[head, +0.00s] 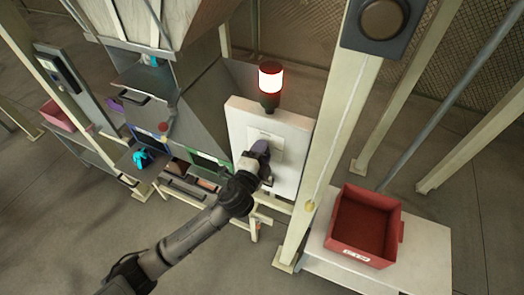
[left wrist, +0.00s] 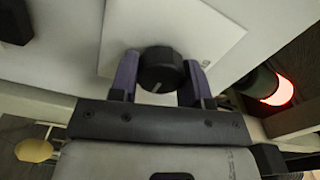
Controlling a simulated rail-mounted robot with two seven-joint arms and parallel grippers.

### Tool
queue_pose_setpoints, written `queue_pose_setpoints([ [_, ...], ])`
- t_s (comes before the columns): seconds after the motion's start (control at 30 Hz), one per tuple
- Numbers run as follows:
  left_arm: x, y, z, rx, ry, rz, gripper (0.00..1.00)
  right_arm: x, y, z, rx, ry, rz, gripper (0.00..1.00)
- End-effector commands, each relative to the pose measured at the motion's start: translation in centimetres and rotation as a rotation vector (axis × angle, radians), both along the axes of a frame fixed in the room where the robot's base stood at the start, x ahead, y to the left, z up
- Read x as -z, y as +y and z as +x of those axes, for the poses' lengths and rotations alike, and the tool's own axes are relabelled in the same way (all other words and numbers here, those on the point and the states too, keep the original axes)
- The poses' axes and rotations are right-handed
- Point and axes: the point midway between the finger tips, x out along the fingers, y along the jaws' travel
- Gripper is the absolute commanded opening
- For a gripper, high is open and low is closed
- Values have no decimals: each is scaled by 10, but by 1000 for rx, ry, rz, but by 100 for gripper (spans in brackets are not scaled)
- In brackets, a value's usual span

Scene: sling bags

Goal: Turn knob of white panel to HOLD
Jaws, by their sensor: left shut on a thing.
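The white panel (head: 240,122) stands upright in the middle of the head view. A pale plate on it shows behind my left gripper (head: 262,152). In the left wrist view, the black round knob (left wrist: 160,67) sits on the pale plate (left wrist: 205,38), with a short white mark on its face pointing toward the lower left of the picture. My left gripper's purple fingers lie on both sides of the knob and are shut on it. In the head view the gripper hides the knob. I cannot read any HOLD label. My right gripper is not in view.
A lit beacon (head: 270,80) stands above the panel. A post (head: 335,130) rises just right of it. A red bin (head: 345,238) rests on a white table (head: 310,255) at lower right. Metal chutes and shelves (head: 215,110) stand to the left.

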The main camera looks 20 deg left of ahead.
Motion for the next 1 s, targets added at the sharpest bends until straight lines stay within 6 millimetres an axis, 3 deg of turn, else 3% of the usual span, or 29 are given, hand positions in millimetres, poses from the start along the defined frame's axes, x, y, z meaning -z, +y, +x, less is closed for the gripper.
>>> queue_pose_setpoints([
  [0.27,0,0,0,0,0,4,20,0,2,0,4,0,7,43],
  [0.3,0,0,0,0,0,4,46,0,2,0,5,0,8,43],
  [0.53,0,0,0,0,0,2,68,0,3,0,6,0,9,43],
  [0.83,1,0,-2,1,0,1,69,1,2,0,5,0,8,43],
  [1.0,3,1,-21,1,1,1,69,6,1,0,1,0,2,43],
])
